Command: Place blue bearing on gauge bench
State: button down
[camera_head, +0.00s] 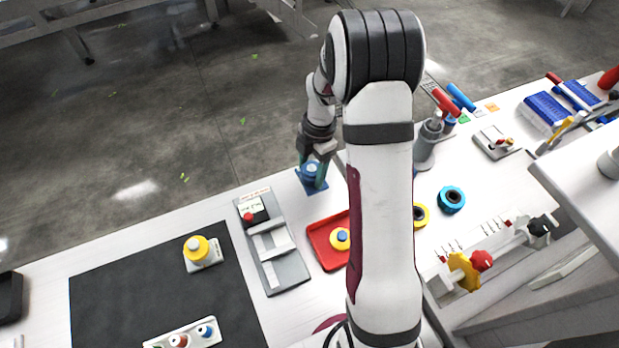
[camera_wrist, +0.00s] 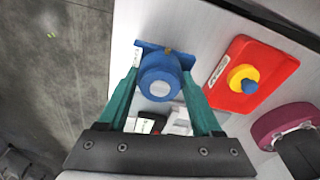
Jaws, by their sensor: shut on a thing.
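The blue bearing (camera_head: 316,186) has a square flange and a round hub, and sits near the back edge of the white table. It also shows in the wrist view (camera_wrist: 160,83). My gripper (camera_head: 312,168) is shut on it, with a teal finger on each side of the hub in the wrist view (camera_wrist: 163,92). I cannot tell whether its base touches the table. A grey fixture with a small display and red button, likely the gauge bench (camera_head: 283,266), lies to the left and nearer. In the wrist view it is partly hidden behind my gripper.
A red tray (camera_head: 325,262) holds a yellow part with a blue centre (camera_head: 341,238). A black mat (camera_head: 110,300) carries a yellow-topped block (camera_head: 200,252). A blue ring (camera_head: 451,199) and a yellow ring (camera_head: 420,215) lie right of my arm. Bare table separates the mat and fixture.

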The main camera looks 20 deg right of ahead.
aim_at(311, 180)
jog(key=shift+f, duration=1.95)
jog(key=shift+c, duration=0.3)
grip_release()
jog(key=shift+f, duration=0.15)
jog(key=r, duration=0.4)
jog(key=d+r, duration=0.1)
jog(key=r, duration=0.7)
jog(key=shift+w+d+r, duration=0.1)
jog(key=shift+w+d, duration=0.05)
jog(key=shift+w, duration=0.05)
jog(key=s+a+r+m, duration=0.6)
jog(key=m, duration=0.1)
jog(key=s+a+r+m, duration=0.1)
jog(key=s+a+m, duration=0.3)
jog(key=s+m, duration=0.5)
jog(key=s+a+r+m, duration=0.1)
jog(key=s+a+m, duration=0.3)
jog(key=s+m, duration=0.5)
jog(key=shift+s+m, duration=0.4)
jog(key=shift+s, duration=0.35)
